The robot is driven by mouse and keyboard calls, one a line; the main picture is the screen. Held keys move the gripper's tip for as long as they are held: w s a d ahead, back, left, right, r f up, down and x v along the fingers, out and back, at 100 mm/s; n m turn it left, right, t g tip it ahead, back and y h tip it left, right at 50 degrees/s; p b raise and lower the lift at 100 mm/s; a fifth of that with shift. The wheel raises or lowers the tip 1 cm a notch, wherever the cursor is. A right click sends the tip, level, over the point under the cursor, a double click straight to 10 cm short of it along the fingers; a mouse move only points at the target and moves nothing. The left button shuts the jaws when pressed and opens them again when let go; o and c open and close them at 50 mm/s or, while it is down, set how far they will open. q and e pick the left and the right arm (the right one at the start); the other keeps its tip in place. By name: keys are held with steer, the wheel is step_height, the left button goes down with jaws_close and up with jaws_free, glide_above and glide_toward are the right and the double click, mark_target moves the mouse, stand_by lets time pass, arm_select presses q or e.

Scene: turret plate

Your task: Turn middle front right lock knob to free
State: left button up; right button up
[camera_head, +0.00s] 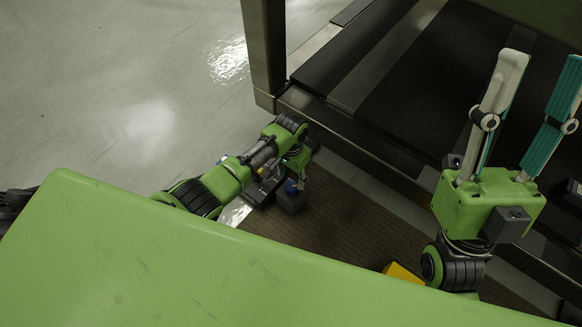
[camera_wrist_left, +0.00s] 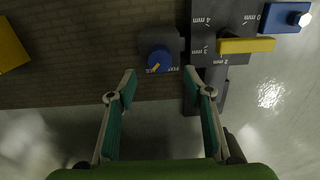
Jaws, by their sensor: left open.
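The blue lock knob (camera_wrist_left: 161,59) sits on a dark block in the left wrist view. Its yellow mark points to the lower left. A small white label stands beside it, hard to read. The knob also shows in the head view (camera_head: 291,187), just below my left wrist. My left gripper (camera_wrist_left: 160,72) is open, its two teal-lined fingers spread with the knob between and just beyond their tips, not gripped. In the head view the left gripper (camera_head: 299,163) points down and its fingers are mostly hidden. My right gripper (camera_head: 546,60) is open and empty at the right, fingers upward.
Beside the knob is a dark plate with a millimetre scale (camera_wrist_left: 222,22), a yellow bar (camera_wrist_left: 246,45) and a blue block (camera_wrist_left: 285,18). A yellow part (camera_head: 402,273) lies at lower right. A dark frame post (camera_head: 265,50) stands behind my left arm. Pale floor is open at left.

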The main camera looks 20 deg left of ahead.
mark_target(291, 187)
arm_select(q)
steer(key=shift+r, duration=2.4)
steer(key=shift+s, duration=0.1)
